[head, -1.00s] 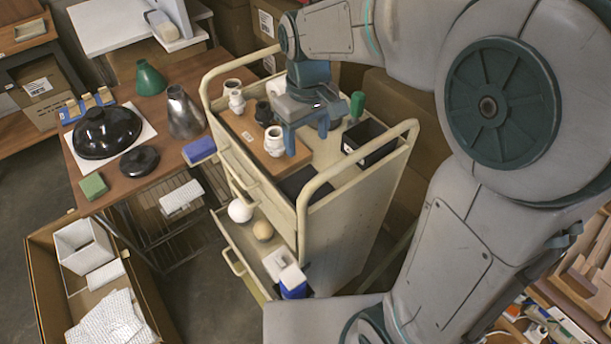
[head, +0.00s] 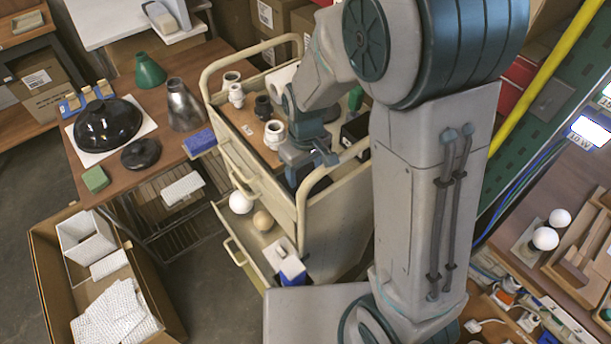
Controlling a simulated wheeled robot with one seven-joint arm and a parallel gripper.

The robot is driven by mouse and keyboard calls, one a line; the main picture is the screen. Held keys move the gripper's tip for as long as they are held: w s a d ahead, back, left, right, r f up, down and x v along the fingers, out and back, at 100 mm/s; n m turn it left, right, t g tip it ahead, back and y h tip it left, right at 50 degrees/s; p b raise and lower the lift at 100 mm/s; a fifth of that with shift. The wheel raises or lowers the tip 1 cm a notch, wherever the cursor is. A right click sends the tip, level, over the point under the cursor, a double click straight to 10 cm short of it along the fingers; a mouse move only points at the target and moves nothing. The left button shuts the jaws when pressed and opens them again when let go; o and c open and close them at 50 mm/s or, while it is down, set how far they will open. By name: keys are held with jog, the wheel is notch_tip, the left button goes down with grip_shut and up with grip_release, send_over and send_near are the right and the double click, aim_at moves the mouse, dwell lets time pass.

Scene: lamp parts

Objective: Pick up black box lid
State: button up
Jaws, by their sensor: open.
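The black box lid (head: 318,184) lies flat at the near end of the cart's top, mostly hidden by my gripper and the cart's rail. The open black box (head: 355,129) stands just to its right and farther back, partly covered by my arm. My gripper (head: 309,168) points down over the near end of the cart top, above or at the lid. It is open. Whether its fingers touch the lid cannot be told from this view.
The beige cart's rail (head: 335,168) rises close to my gripper. A wooden board (head: 245,125) with white and black sockets (head: 274,134) lies to the left. A green-handled tool (head: 356,98) stands behind. A brown table (head: 160,177) holds lamp shades.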

jog(key=shift+f, duration=0.45)
jog(key=c, duration=1.1)
jog(key=shift+o, duration=0.2)
jog(key=shift+r, duration=0.1)
